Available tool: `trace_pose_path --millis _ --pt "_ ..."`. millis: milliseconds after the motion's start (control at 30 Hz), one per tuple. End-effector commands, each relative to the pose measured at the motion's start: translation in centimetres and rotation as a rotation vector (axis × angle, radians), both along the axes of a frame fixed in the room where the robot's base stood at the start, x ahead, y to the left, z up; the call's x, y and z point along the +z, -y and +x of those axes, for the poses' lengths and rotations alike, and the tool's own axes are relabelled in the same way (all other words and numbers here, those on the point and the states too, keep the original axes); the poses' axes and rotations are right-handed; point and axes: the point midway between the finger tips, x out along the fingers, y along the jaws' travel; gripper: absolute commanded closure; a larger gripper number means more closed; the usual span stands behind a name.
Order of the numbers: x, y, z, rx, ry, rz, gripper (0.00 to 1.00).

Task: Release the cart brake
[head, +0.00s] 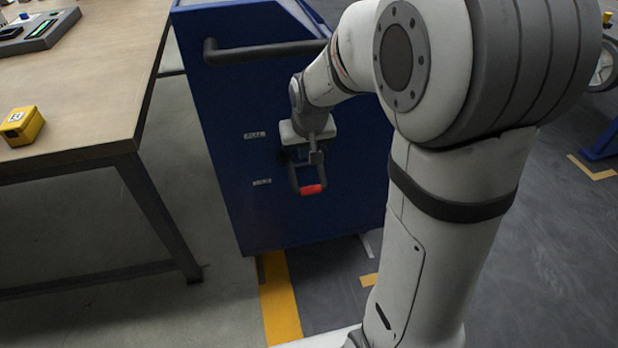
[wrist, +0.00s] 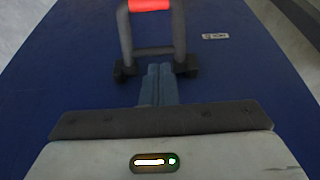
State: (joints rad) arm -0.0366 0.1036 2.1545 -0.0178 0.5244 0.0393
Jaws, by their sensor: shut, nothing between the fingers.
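The blue cart (head: 235,190) stands in the middle of the head view, its front panel facing me. Its brake lever is a dark U-shaped bar with a red grip (head: 312,189), hanging low on the panel. In the wrist view the red grip (wrist: 149,5) is at the top edge and the lever's crossbar (wrist: 153,51) and dark mounts lie below it. My gripper (head: 316,158) is at the upper end of the lever, and its fingers (wrist: 160,69) are together, empty, between the two mounts. I cannot tell whether they touch the lever.
A black push handle (head: 265,52) runs along the cart's top. A wooden table (head: 80,95) stands left, with a yellow box (head: 21,126) and a grey device (head: 40,33) on it. Yellow floor tape (head: 281,300) lies before the cart. Small labels (head: 254,135) mark the panel.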

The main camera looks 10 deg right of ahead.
Motion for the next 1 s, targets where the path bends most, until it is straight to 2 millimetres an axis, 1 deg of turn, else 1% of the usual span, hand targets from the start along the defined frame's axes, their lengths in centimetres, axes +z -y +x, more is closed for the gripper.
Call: trace_pose_path --millis 133,267,600,667,700,800,900,1000 --pt "-0.5 0.2 0.1 -0.004 -0.002 0.000 1.00" --pt "-2.2 0.3 0.6 -0.005 -0.004 0.000 1.00" --pt "-9.2 0.3 3.1 -0.006 -0.004 0.000 1.00" --pt "-10.3 0.3 3.6 -0.006 -0.003 0.000 1.00" --pt "-9.7 0.3 2.8 -0.006 0.002 0.000 1.00" --pt "-9.6 0.3 1.3 -0.006 0.002 0.000 1.00" --pt "-9.6 0.3 0.3 -0.007 0.000 -0.001 1.00" --pt "-9.5 0.4 -0.2 -0.007 0.000 -0.001 1.00"
